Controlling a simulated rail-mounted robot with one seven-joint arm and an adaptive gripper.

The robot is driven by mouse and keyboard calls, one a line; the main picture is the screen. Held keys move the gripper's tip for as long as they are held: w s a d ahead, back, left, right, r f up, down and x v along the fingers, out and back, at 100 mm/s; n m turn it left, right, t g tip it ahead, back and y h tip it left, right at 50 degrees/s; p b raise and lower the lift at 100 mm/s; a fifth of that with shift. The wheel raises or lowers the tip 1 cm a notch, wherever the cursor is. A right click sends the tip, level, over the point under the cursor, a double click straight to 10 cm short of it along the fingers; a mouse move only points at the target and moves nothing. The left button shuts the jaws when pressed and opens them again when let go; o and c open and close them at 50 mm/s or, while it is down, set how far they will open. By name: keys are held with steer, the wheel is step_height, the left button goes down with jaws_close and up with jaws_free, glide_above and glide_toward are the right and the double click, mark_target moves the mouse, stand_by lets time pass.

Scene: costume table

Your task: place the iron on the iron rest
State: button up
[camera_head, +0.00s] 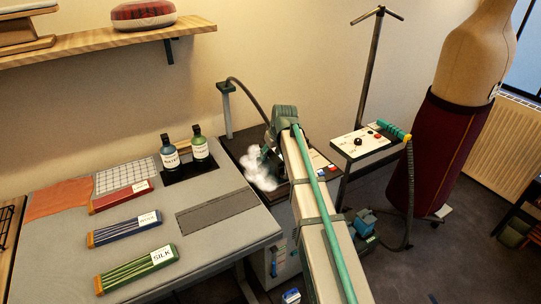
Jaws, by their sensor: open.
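My gripper (268,156) is at the far end of my arm, over a dark surface (236,144) behind the grey table. It is dark and partly hidden by my arm, so its fingers are hard to make out. A white puff, like steam, shows just beside it. A dark cord runs from a post (226,110) down toward the gripper. The iron itself cannot be told apart clearly there; it may be hidden behind the gripper and arm. A dark grey ribbed pad (216,208) lies bare on the table; I cannot tell whether it is the iron rest.
The grey table (185,235) holds two bottles (200,147) on a black tray and red, blue and green (138,268) labelled packs. A control stand (362,140) with a teal handle and hose stands right of my arm. A dress form (465,120) stands farther right.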

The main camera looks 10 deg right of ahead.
steer(key=b+v, duration=0.2)
steer(key=v, duration=0.9)
steer(key=shift+s, duration=0.1)
steer(key=shift+d+f, duration=0.1)
